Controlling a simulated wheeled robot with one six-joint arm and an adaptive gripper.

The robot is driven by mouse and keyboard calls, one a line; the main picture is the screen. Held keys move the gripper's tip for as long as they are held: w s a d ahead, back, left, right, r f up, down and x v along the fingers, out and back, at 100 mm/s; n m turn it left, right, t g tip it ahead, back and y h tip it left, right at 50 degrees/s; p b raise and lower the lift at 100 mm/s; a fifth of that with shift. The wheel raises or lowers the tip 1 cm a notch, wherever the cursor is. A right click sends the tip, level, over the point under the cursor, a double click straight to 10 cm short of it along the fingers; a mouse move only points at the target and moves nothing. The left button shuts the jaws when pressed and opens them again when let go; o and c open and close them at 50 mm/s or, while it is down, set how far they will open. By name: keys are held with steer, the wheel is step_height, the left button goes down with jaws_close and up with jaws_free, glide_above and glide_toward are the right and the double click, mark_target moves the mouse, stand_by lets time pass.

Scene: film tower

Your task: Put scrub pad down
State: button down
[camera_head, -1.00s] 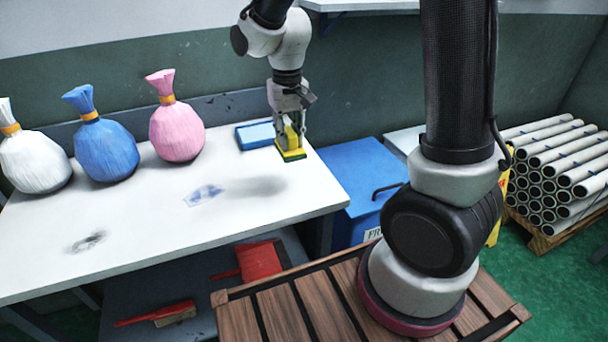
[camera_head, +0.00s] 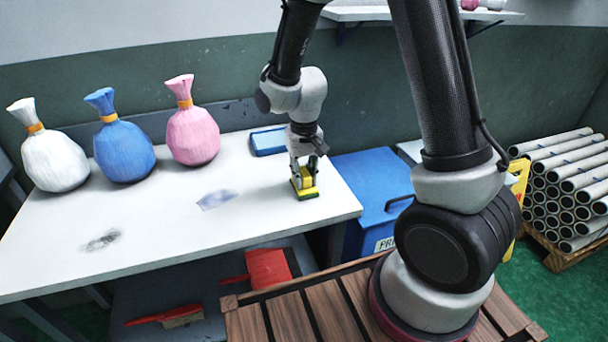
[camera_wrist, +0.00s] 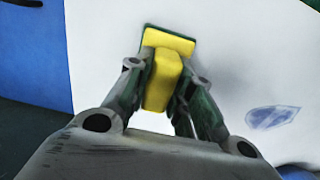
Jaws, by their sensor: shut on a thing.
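The scrub pad (camera_head: 306,192) is a yellow block with a green underside and a raised yellow grip. It is at the right end of the white table (camera_head: 270,215), low at the tabletop; I cannot tell for sure whether it touches. My gripper (camera_head: 304,170) points down and is shut on the pad's grip. In the wrist view, the pad (camera_wrist: 168,42) shows between the two fingers of my gripper (camera_wrist: 160,95), its yellow grip held between them. The fingers partly hide the pad's sides.
A blue tray (camera_head: 268,141) lies behind the pad. White (camera_head: 52,160), blue (camera_head: 124,152) and pink (camera_head: 192,136) tied bags stand at the left. Smudges (camera_head: 216,199) mark the table's front half, which is otherwise clear. A blue bin (camera_head: 365,180) stands right of the table.

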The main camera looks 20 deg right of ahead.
mark_target(304, 171)
steer(key=c, duration=1.3)
jaws_free()
steer(key=shift+o, duration=0.2)
step_height(304, 171, up, 12)
steer(key=s+d+r+t, duration=0.2)
steer(key=s+d+r, duration=0.4)
steer(key=s, duration=0.3)
steer(key=s+d+r+t, duration=0.2)
steer(key=s+d+r, duration=0.5)
steer(key=s+d, duration=0.2)
steer(key=shift+s, duration=0.55)
